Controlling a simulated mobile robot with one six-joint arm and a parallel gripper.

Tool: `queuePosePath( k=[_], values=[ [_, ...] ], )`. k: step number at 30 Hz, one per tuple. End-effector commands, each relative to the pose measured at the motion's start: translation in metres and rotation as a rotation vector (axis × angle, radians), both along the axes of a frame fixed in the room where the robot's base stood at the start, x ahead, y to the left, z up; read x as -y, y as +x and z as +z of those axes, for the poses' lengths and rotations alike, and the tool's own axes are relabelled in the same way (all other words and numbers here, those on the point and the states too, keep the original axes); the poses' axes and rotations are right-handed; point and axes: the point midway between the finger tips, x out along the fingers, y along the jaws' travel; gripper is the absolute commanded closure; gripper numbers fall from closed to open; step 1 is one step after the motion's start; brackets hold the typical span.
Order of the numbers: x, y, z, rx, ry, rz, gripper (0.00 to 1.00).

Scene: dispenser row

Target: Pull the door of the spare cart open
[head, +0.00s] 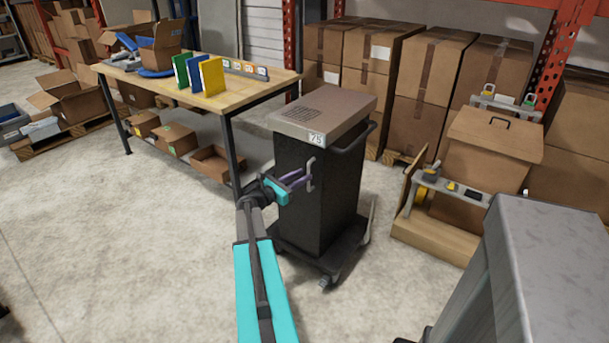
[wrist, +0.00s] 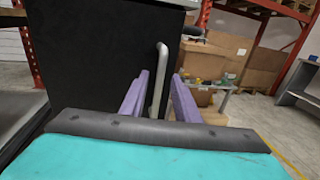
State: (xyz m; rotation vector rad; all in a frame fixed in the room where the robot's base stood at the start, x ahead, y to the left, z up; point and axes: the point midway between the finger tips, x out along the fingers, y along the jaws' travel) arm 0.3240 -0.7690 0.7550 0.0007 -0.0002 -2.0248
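The cart (head: 325,210) is a dark cabinet on wheels with a grey-brown top and a label reading 75. Its dark front door (head: 292,205) looks closed, and it fills the upper left of the wrist view (wrist: 90,65). A grey vertical bar handle (head: 311,174) sits near the door's right edge. My gripper (head: 297,178) is at the handle. In the wrist view, its purple fingers (wrist: 160,90) lie on either side of the handle (wrist: 161,65), with small gaps visible, so it looks open around the bar. The fingers hide part of the handle's surroundings.
A wooden table (head: 240,90) with binders stands behind left, with boxes below. Stacked cartons (head: 375,60) stand behind the cart. A wooden stand (head: 435,235) is at right, and a grey cabinet (head: 550,270) is at front right. The floor (head: 140,240) left of the cart is clear.

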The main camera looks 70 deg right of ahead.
Motion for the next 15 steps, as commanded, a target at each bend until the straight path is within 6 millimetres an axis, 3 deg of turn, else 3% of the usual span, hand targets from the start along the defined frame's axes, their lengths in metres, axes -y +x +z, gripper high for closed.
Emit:
queuePosePath(
  k=[6, 15],
  values=[
    [0.017, -0.008, 0.000, 0.000, 0.000, -0.001, 0.71],
    [0.019, -0.010, 0.000, 0.000, 0.000, 0.000, 0.71]
  ],
)
